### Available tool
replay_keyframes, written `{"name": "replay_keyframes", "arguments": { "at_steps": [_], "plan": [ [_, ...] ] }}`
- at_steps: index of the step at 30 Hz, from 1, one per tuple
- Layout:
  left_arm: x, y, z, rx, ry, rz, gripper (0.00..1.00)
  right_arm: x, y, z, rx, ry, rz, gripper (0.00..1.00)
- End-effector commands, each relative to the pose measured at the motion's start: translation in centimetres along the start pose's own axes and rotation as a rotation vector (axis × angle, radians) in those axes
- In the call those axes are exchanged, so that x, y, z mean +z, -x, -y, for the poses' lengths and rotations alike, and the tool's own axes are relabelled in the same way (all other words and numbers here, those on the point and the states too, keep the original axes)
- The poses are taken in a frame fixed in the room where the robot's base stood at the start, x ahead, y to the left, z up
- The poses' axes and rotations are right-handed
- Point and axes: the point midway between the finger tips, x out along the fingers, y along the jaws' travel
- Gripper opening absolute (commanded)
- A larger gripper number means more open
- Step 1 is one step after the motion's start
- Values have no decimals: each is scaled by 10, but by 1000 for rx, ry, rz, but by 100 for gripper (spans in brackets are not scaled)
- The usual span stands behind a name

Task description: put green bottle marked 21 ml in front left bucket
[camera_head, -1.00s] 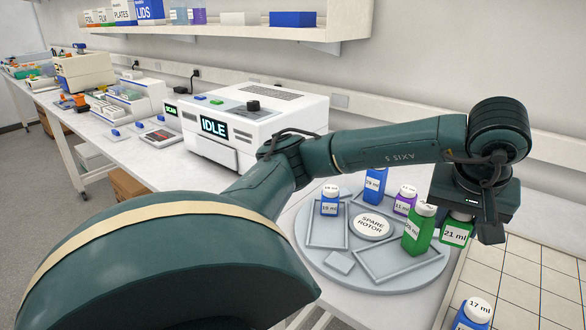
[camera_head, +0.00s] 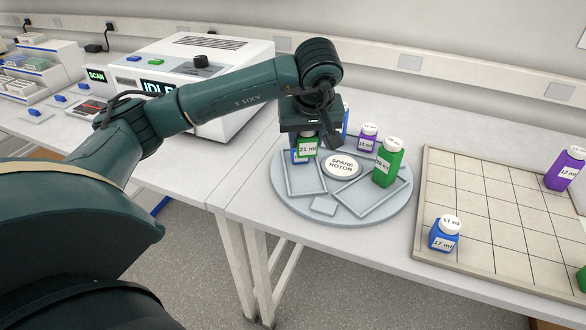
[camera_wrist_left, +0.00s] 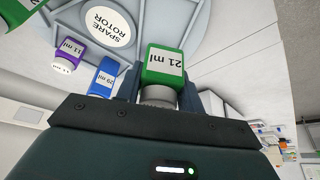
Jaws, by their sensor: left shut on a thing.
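My left gripper (camera_head: 309,131) is shut on the green bottle marked 21 ml (camera_head: 308,147) and holds it cap-end toward the palm. The bottle also shows in the left wrist view (camera_wrist_left: 166,65), between the two fingers (camera_wrist_left: 160,92). I cannot tell the height gap. The round grey spare rotor (camera_head: 285,205) lies on the bench. My right gripper is not in view.
On the rotor stand another green bottle (camera_head: 387,163), a purple bottle (camera_head: 367,138) and a mostly hidden blue bottle (camera_head: 345,121). The front right bucket (camera_head: 368,195) shows bare floor. A gridded mat (camera_head: 490,225) with a blue 17 ml bottle (camera_head: 443,235) lies right.

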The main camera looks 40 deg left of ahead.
Motion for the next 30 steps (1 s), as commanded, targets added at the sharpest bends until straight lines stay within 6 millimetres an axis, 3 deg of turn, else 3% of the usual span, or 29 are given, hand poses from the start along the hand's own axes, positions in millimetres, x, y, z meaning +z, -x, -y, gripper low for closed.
{"name": "replay_keyframes", "arguments": {
  "at_steps": [4,18,29,30],
  "plan": [
    [12,-27,1,-4,-1,3,15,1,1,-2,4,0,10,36],
    [31,-73,1,-2,-1,1,15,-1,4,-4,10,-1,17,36],
    [33,-79,0,0,-1,0,15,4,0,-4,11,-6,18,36],
    [33,-78,0,0,-1,0,39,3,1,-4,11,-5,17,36]
  ]
}}
